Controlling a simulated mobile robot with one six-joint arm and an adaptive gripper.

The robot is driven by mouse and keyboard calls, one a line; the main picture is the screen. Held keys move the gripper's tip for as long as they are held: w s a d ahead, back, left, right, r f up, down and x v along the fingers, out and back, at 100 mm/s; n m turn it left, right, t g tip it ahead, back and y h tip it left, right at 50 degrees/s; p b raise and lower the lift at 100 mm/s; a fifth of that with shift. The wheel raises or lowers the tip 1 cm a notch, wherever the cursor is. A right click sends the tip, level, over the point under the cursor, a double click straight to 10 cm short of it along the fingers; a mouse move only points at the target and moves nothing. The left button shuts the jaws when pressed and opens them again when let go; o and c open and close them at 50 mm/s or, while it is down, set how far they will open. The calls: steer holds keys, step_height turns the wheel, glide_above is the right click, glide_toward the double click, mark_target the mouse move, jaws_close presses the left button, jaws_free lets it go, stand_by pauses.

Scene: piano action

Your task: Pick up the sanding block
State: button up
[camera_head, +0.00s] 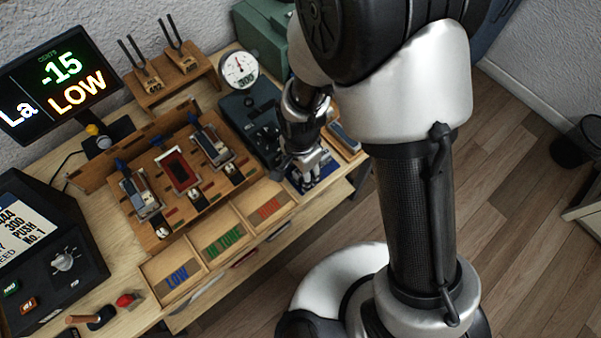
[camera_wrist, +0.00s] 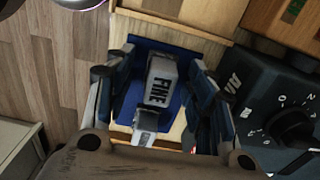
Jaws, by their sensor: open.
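The sanding block is a grey block marked FINE (camera_wrist: 161,84), seen in the wrist view on a blue pad (camera_wrist: 150,43). A lighter silvery part shows at its lower end. My gripper (camera_wrist: 159,72) is open, with one dark finger on each side of the block. Gaps show between fingers and block, and I cannot see any contact. In the head view my gripper (camera_head: 311,172) is low over the blue pad (camera_head: 323,176) at the bench's right end. There it hides most of the block.
A dark box with dials (camera_head: 248,122) stands close beside my gripper, also at right in the wrist view (camera_wrist: 282,112). A grey item in a wooden holder (camera_head: 345,137) lies just behind. Wooden trays (camera_head: 222,240) line the front edge. A round gauge (camera_head: 239,70) stands behind.

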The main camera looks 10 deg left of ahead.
steer(key=shift+c, duration=0.2)
steer(key=c, duration=1.1)
steer(key=shift+r, duration=0.1)
step_height(320, 180, up, 20)
steer(key=p, duration=0.6)
steer(key=o, duration=0.5)
steer(key=shift+c, duration=0.2)
steer(key=c, duration=0.4)
